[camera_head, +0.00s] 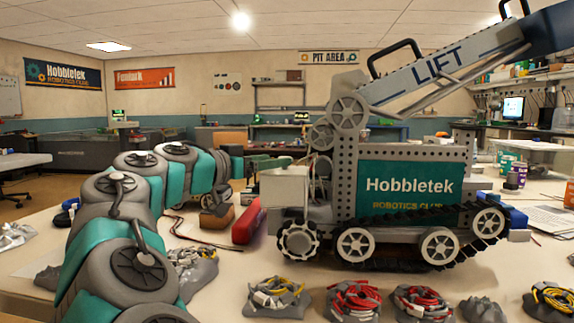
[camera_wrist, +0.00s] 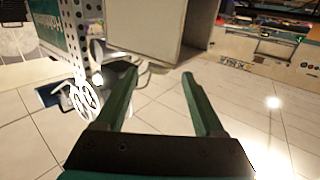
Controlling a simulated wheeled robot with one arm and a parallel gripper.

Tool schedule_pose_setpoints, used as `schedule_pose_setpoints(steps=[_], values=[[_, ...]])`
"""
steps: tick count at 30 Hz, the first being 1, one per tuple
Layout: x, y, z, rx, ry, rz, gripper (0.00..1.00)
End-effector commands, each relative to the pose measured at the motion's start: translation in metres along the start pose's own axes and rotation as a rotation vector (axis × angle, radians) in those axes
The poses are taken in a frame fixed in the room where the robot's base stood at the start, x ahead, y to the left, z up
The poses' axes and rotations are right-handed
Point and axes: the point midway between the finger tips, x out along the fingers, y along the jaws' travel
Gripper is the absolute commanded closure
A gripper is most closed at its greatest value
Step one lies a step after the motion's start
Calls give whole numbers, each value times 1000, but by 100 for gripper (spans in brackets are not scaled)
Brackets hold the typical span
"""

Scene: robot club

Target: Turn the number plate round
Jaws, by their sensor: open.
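A tracked model robot (camera_head: 408,190) with a teal "Hobbletek" panel stands on the table. I cannot make out a number plate for certain in either view. A pale grey box (camera_head: 285,187) is at the model's left end, and its flat face shows close up in the wrist view (camera_wrist: 150,30). My gripper (camera_head: 276,161) is beside the upper part of this box. In the wrist view, my gripper's two green fingers (camera_wrist: 160,85) are apart, with nothing seen between them. The box lies beyond the fingertips.
A red block (camera_head: 248,222) lies left of the model. Several bundles of coloured cable (camera_head: 352,300) lie along the front. The model's raised "LIFT" arm (camera_head: 440,68) reaches up to the right.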

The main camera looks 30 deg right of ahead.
Motion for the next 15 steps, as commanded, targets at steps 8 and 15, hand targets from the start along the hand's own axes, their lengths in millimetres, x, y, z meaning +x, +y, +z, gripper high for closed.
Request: schedule_pose_setpoints(steps=[8,15], values=[[11,2,-2,10,31,26,29],[43,3,-3,9,30,25,29]])
